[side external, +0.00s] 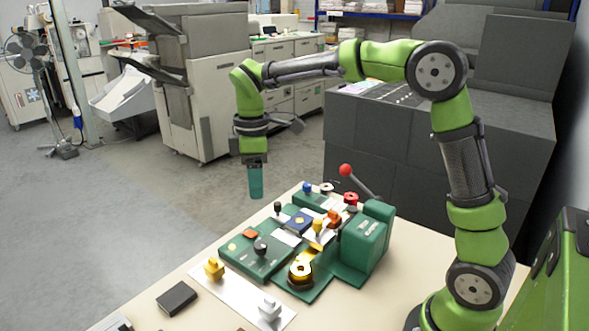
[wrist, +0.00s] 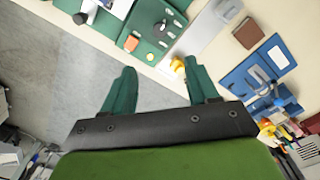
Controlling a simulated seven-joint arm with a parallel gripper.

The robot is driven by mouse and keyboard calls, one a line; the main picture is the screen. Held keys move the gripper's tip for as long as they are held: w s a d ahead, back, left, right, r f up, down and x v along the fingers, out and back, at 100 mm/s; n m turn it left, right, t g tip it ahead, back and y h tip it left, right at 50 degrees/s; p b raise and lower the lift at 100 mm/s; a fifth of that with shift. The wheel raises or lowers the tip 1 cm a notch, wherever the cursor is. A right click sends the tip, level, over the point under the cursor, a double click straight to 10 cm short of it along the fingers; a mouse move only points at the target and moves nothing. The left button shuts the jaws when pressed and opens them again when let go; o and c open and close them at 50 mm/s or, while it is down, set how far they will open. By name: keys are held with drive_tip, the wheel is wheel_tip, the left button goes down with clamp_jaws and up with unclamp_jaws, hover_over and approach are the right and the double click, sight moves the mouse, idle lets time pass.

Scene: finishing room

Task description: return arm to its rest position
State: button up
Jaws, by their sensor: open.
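My gripper (side external: 256,183) hangs from my raised arm with its teal fingers pointing down, at the left of the green bench machine in the side external view. In the wrist view its two fingers (wrist: 160,68) are spread apart with nothing between them. Grey floor and the table's edge show beyond them. My arm is stretched out to the left from its base at the right. The fingers are clear of the table and touch nothing.
The cream table (side external: 215,250) carries a green machine (side external: 362,245) with a red-ball lever (side external: 346,170), a brass knobbed piece (side external: 214,268), a grey knobbed piece (side external: 270,308) and a dark box (side external: 177,298). A blue tray (wrist: 232,82) shows in the wrist view. Open floor lies left.

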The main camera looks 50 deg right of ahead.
drive_tip(key=s+r+m+t+y, duration=0.2)
drive_tip(key=s+m+t, duration=0.5)
drive_tip(key=s+m, duration=0.6)
drive_tip(key=s, duration=0.7)
drive_tip(key=shift+r, duration=0.35)
